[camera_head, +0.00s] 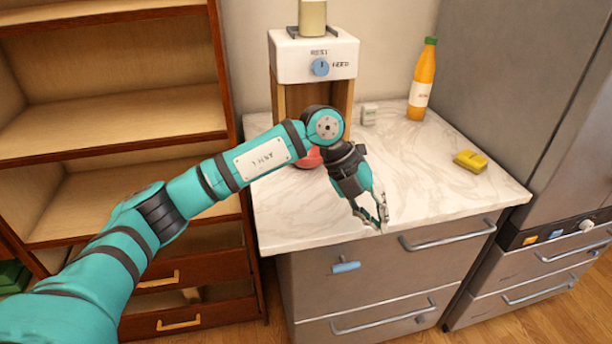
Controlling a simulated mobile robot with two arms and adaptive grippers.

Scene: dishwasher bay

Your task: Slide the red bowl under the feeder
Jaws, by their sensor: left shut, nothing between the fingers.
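The feeder (312,60) stands at the back left of the marble counter, a white box with a blue knob on wooden legs. The red bowl (309,159) is on the counter in front of the feeder. Most of it is hidden behind my left arm, so I cannot tell how far it is under the feeder. My left gripper (380,222) is shut and empty, pointing down near the counter's front edge, to the right of the bowl and apart from it. My right gripper is not in view.
An orange bottle (421,80) stands at the back right of the counter (440,180). A wooden shelf is left, a grey appliance right. The counter's middle is clear.

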